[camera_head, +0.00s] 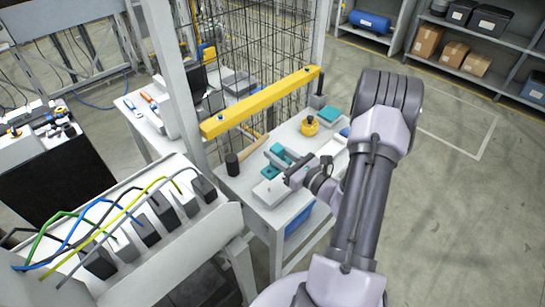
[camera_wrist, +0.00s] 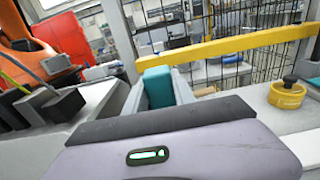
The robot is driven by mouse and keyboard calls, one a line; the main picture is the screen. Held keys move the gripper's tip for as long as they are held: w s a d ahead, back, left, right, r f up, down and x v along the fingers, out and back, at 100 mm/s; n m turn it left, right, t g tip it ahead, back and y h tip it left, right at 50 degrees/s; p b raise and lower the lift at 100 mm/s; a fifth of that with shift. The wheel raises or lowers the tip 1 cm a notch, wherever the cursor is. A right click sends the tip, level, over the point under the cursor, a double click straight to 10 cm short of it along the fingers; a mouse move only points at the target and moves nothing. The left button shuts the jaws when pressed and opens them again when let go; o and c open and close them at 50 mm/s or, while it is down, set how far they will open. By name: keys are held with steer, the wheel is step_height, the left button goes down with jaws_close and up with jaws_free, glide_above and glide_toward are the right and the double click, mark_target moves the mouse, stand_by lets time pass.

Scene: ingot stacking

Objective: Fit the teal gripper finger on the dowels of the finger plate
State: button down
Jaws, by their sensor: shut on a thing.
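The teal gripper finger (camera_wrist: 158,88) stands upright between the two grey jaws of my gripper in the wrist view, and my gripper is shut on it. In the head view my gripper (camera_head: 278,163) is over the front part of the white bench, with teal (camera_head: 279,152) showing at its jaws. A pale block (camera_head: 268,191) lies on the bench in front of the jaws. It may be the finger plate, but no dowels can be made out. The lower end of the teal finger is hidden behind my wrist in the wrist view.
A yellow beam (camera_head: 262,103) crosses above the bench by a wire mesh fence. A yellow knob-topped piece (camera_head: 310,126) and a teal block (camera_head: 330,114) stand farther back on the bench. A black-headed mallet (camera_head: 233,164) lies at its left. Cables and black boxes (camera_head: 160,210) stand left.

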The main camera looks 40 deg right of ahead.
mark_target(277, 171)
steer(key=shift+d, duration=0.15)
step_height(277, 171, down, 6)
steer(key=b, duration=0.5)
steer(key=shift+r, duration=0.1)
steer(key=shift+f+b, duration=1.15)
steer(key=shift+b, duration=0.35)
stand_by(1.0)
steer(key=c, duration=1)
jaws_free()
steer(key=shift+o, duration=0.2)
steer(key=s+d+p, duration=0.1)
steer(key=s+p, duration=0.2)
steer(key=s, duration=1.4)
steer(key=shift+s, duration=0.25)
